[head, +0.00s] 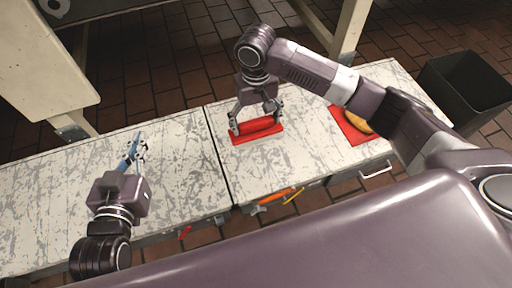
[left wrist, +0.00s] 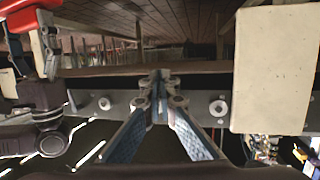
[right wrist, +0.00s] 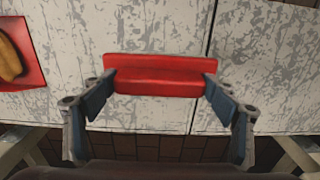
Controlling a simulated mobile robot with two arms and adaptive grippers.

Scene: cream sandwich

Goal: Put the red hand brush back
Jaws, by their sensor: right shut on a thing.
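The red hand brush (head: 257,135) is at the right half of the worktop, near its far edge. My right gripper (head: 256,122) is above it, shut on it, with one finger at each end. In the right wrist view the brush (right wrist: 160,75) spans between both fingertips (right wrist: 160,84). I cannot tell whether it touches the worktop. Part of a red thing, likely the brush, also shows at the top left of the left wrist view (left wrist: 14,22). My left gripper (head: 136,148) is shut and empty over the left worktop; its fingertips (left wrist: 158,82) meet.
A red tray (head: 347,128) with a tan item (head: 358,122) lies to the right. A black bin (head: 462,92) stands past the right end. Orange and yellow tools (head: 278,197) show at the front edge. The worktop (head: 60,190) is largely clear; a seam divides it.

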